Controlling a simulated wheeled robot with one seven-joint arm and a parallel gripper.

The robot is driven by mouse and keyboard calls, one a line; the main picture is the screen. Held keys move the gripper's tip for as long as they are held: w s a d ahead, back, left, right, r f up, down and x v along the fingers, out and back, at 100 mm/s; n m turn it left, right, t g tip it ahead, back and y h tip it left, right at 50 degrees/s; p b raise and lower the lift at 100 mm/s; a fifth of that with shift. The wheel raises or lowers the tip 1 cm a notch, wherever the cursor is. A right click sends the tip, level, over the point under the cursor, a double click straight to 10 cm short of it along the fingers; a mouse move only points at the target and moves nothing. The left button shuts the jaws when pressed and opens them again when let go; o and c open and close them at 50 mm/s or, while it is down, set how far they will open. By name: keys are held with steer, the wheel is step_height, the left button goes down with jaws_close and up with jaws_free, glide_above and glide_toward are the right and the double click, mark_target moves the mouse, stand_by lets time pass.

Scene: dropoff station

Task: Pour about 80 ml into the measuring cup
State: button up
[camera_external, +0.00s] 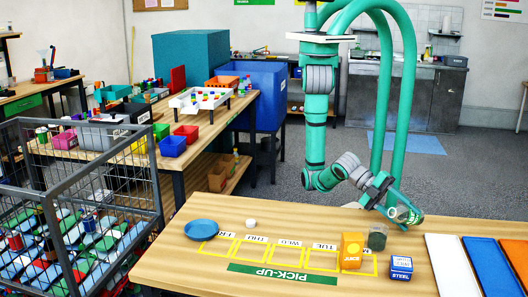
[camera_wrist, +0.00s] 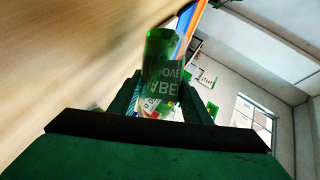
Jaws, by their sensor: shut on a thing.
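My gripper (camera_external: 400,210) is low over the right part of the wooden table, tilted down to the right. In the wrist view its dark fingers (camera_wrist: 160,100) are shut on a green container (camera_wrist: 160,60) with pale lettering, partly hidden by the gripper. The container's small end shows at my gripper in the external view (camera_external: 414,217). A dark greenish, cup-like container (camera_external: 377,238) stands on the table just left of and below my gripper; I cannot tell whether it is the measuring cup. No liquid or stream is visible.
An orange juice carton (camera_external: 351,251) stands left of the dark container, and a blue STEEL box (camera_external: 400,268) in front of it. A blue plate (camera_external: 201,230) and a small white object (camera_external: 250,223) lie at the left. White and blue panels (camera_external: 455,262) lie at the right.

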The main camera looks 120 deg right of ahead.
steer(key=shift+f, duration=0.15)
steer(key=n+t, duration=0.1)
steer(key=w+r+n+t, duration=0.1)
steer(key=shift+w+r+n+h, duration=0.15)
steer(key=shift+w+n+h, duration=0.1)
steer(key=shift+n+h, duration=0.05)
steer(key=shift+w+r+n+t, duration=0.2)
steer(key=shift+w+n+t, duration=0.05)
steer(key=shift+n+t, duration=0.35)
steer(key=shift+s+r+n+t, duration=0.1)
steer(key=shift+s+n+t, duration=0.2)
steer(key=shift+n+t, duration=0.65)
steer(key=shift+f+n+t+b, duration=0.2)
steer(key=shift+n+t+b, duration=0.15)
steer(key=shift+n+t, duration=0.75)
